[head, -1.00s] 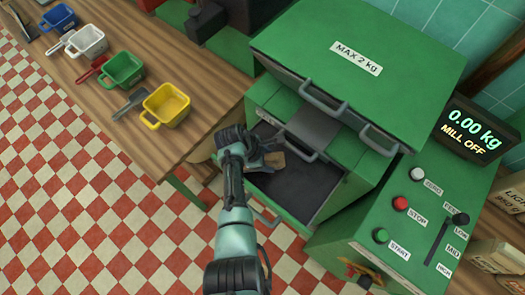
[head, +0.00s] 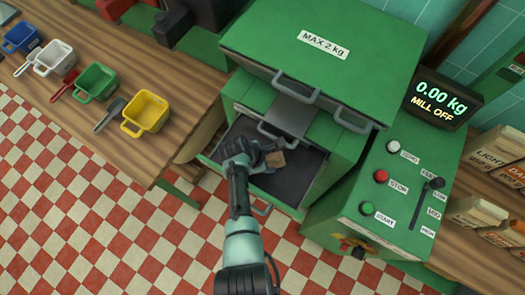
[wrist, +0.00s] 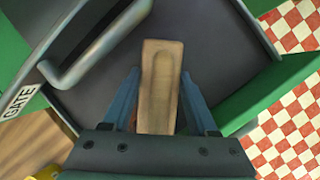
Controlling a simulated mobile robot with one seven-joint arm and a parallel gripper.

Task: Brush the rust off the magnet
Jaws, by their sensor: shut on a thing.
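My gripper (head: 262,152) is shut on a wooden, brush-like block (wrist: 160,90), with one blue finger on each side of it in the wrist view. Its light brown end (head: 275,160) also shows in the head view; no bristles can be made out. The gripper is above the dark floor of an open drawer (head: 285,185) at the front of the green mill (head: 320,42). I cannot pick out a magnet or rust for certain. A grey bar handle (wrist: 98,48) shows at upper left in the wrist view, near a GATE label.
A control panel (head: 385,205) with buttons and a slider stands to the right. The display (head: 440,100) reads 0.00 kg, MILL OFF. Several coloured scoops, one yellow (head: 147,110), stand on the wooden bench (head: 165,75) at left. Checkered floor lies in front.

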